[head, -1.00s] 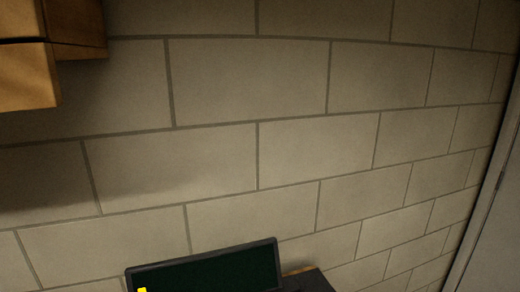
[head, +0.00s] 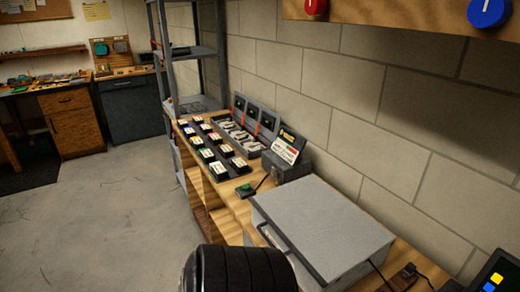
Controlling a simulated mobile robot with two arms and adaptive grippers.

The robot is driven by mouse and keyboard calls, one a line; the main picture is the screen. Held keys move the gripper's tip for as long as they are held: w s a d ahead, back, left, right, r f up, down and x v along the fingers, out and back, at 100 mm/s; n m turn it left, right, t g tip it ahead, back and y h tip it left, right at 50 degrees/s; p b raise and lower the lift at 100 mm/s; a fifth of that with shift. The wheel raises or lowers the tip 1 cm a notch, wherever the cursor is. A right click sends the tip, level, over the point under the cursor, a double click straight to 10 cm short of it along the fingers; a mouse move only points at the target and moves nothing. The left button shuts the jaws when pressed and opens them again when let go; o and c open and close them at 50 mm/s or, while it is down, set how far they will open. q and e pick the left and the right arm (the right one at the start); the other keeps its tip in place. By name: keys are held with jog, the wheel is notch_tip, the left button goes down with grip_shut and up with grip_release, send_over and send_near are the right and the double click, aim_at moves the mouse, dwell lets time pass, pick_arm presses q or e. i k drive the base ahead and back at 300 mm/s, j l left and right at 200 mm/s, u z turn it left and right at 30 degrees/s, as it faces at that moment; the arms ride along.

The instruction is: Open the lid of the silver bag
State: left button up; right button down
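The silver bag (head: 325,222) looks like a flat grey case with a dark handle along its left front edge. It lies on the wooden bench in the lower middle of the head view, and its lid looks shut. A black ribbed rounded shape, which may be part of my own arm, stands in front of its near left corner and hides part of it. Neither of my grippers shows in the head view.
The wooden bench (head: 226,197) runs along the block wall, with battery packs (head: 215,152), chargers (head: 238,130) and a dark grey box (head: 289,166) behind the bag. A screen (head: 492,275) is at the lower right. The floor (head: 100,215) to the left is clear.

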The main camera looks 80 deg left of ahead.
aim_at(330, 236)
jog(key=k+u, duration=0.15)
jog(key=u, duration=0.25)
jog(key=k+u, duration=0.1)
jog(key=u, duration=0.35)
jog(key=k+j+u, duration=0.1)
jog(key=u, duration=0.3)
